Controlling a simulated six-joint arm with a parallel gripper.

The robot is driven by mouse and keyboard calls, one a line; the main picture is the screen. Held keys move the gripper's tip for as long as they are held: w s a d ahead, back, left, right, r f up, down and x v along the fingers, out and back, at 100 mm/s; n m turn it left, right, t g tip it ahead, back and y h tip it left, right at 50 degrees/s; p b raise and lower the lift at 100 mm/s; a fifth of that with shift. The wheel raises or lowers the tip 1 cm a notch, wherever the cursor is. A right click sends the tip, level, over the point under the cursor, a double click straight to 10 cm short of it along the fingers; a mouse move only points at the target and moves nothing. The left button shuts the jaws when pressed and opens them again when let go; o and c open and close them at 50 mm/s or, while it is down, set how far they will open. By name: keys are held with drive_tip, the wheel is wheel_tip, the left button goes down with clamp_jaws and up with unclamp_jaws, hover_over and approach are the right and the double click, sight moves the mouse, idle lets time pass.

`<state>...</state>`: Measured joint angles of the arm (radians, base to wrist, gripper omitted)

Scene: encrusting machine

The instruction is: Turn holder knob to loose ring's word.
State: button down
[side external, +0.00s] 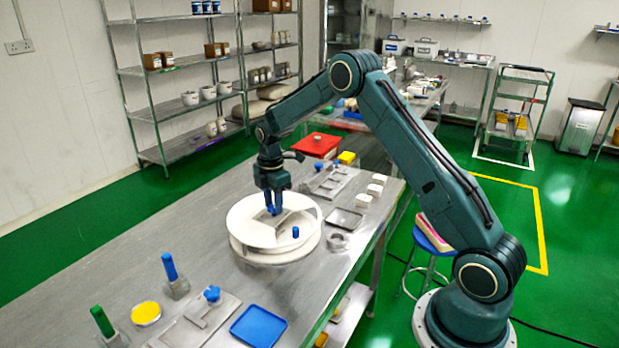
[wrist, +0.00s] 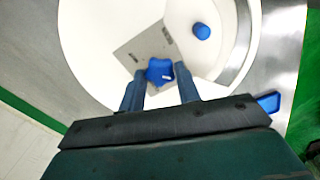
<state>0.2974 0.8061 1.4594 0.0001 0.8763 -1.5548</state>
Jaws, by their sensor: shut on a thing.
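My gripper (side external: 272,207) reaches down into the white round holder (side external: 244,215) on the steel table. It is shut on a blue lobed knob (wrist: 160,70), seen between the fingertips in the wrist view. The knob sits on a grey metal plate (wrist: 130,52) inside the holder. Small dark marks on the plate are too small to read. A blue peg (side external: 295,232) stands on the white part beside the plate; it also shows in the wrist view (wrist: 202,31). A grey metal ring (side external: 338,242) lies loose on the table right of the holder; no word on it is legible.
At the front are a metal plate with another blue knob (side external: 212,294), a blue tray (side external: 258,326), a yellow-topped pot (side external: 146,313), and blue (side external: 169,266) and green (side external: 102,320) handled tools. Behind are a grey tray (side external: 345,219) and white blocks (side external: 375,189). The table's left side is clear.

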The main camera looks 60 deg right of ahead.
drive_tip(key=shift+r, duration=0.1)
drive_tip(key=c, duration=1)
unclamp_jaws()
wheel_tip(320, 180, up, 14)
